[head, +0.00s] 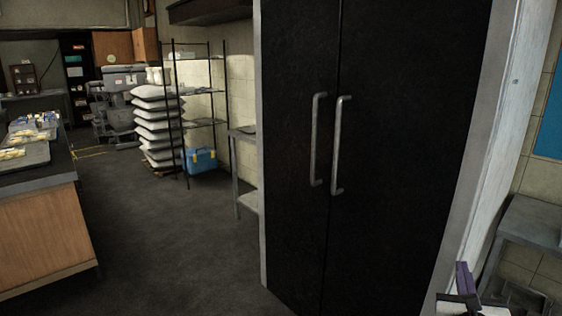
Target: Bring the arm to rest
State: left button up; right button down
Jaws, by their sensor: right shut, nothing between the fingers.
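My right gripper (464,278) shows at the bottom right edge of the head view. Only its purple fingers and a bit of its white and black body are in the picture. The fingers are together and hold nothing that I can see. It is in front of the light side panel of the tall black cabinet; I cannot tell how close. The rest of my right arm is out of the picture. My left gripper is not in view.
The tall black cabinet (390,120) has two shut doors with metal handles. A grey metal table (535,225) stands at the right. A wooden counter (45,235) with trays is at the left. Open floor (165,240) lies between, with stacked sacks (155,125) and a wire shelf behind.

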jog(key=s+a+f+m+g+y, duration=0.25)
jog(key=s+f+m, duration=0.3)
jog(key=f, duration=0.35)
jog(key=s+a+f+m+g+y, duration=0.25)
jog(key=s+f+m, duration=0.25)
jog(key=s+f, duration=0.3)
jog(key=s+a+f+m+g+y, duration=0.2)
jog(key=s+a+f+m, duration=0.25)
jog(key=s+m, duration=0.45)
jog(key=s+a+f+m+g+y, duration=0.2)
jog(key=s+a+f+m, duration=0.3)
jog(key=s, duration=0.5)
jog(key=a+m+t+y, duration=0.1)
jog(key=a+m, duration=0.5)
jog(key=a, duration=0.6)
jog(key=shift+s+f, duration=0.15)
jog(key=shift+f, duration=0.3)
jog(key=shift+m, duration=0.25)
